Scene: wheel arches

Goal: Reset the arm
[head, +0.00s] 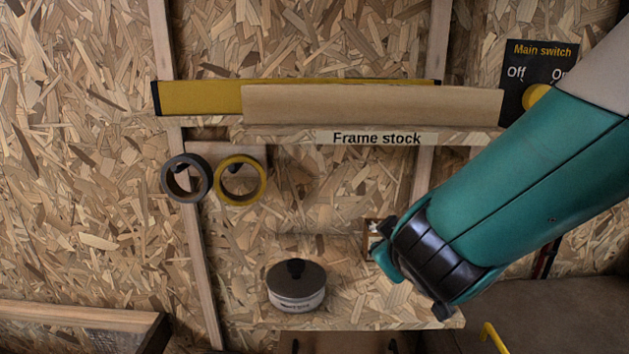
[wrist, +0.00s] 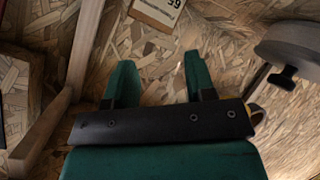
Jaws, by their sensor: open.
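My gripper (wrist: 160,78) shows in the wrist view with its two green fingers apart and nothing between them. Behind the fingers is bare chipboard. In the head view my green arm reaches in from the right and ends in a dark band right of the lidded tin. I cannot make out the fingers clearly there.
A round tin (head: 297,300) with a dark knobbed lid stands on a chipboard shelf (head: 365,305). Grey (head: 173,190) and yellow (head: 239,201) tape rolls hang on the wall. Boards (head: 370,105) lie on the "Frame stock" shelf. A main switch panel (head: 522,85) is at upper right.

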